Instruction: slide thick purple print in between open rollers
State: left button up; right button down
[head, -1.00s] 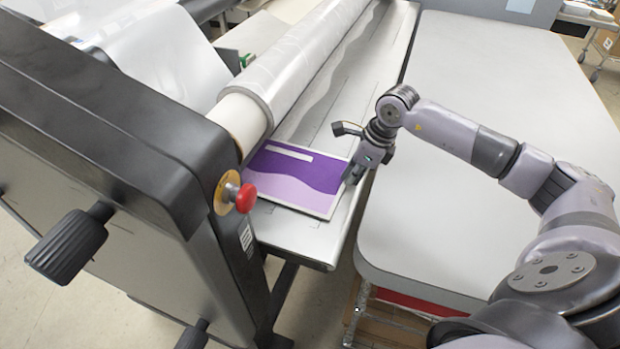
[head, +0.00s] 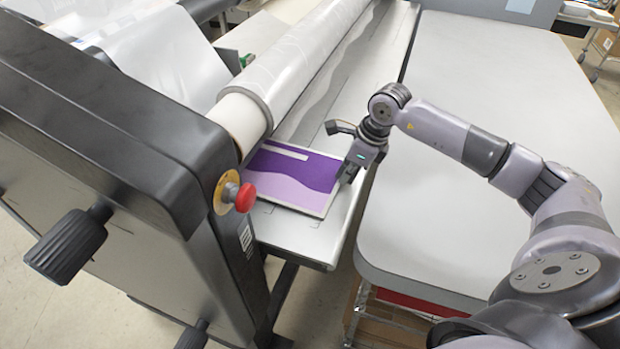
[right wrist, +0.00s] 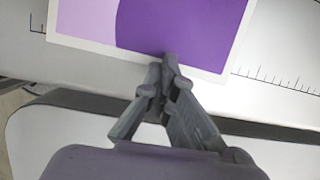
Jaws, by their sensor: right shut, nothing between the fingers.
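The thick purple print (head: 295,180) lies flat on the laminator's feed table (head: 285,233), purple with a lighter wave and a pale border. Its far-left edge is at the rollers, where a large film-wrapped roller (head: 300,60) hangs above; the gap between the rollers is hidden. My right gripper (head: 345,180) is shut and empty at the print's right edge. In the right wrist view the closed fingertips (right wrist: 168,62) overlap the near border of the print (right wrist: 180,25); I cannot tell whether they press on it. My left gripper is not in view.
The laminator's dark end housing (head: 130,130) with a red emergency button (head: 245,198) and a black knob (head: 68,247) stands at left. A grey table (head: 480,240) lies right of the feed table, across a narrow gap. Its top is clear apart from my arm above it.

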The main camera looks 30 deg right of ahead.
jog(key=shift+w+a+f, duration=0.1)
jog(key=shift+w+a, duration=0.55)
jog(key=shift+a, duration=0.05)
jog(key=shift+s+d+b, duration=0.3)
jog(key=shift+s+d, duration=0.05)
jog(key=shift+d, duration=0.15)
dwell(0.6)
jog(key=shift+p+v, duration=1.45)
jog(key=shift+v, duration=1.75)
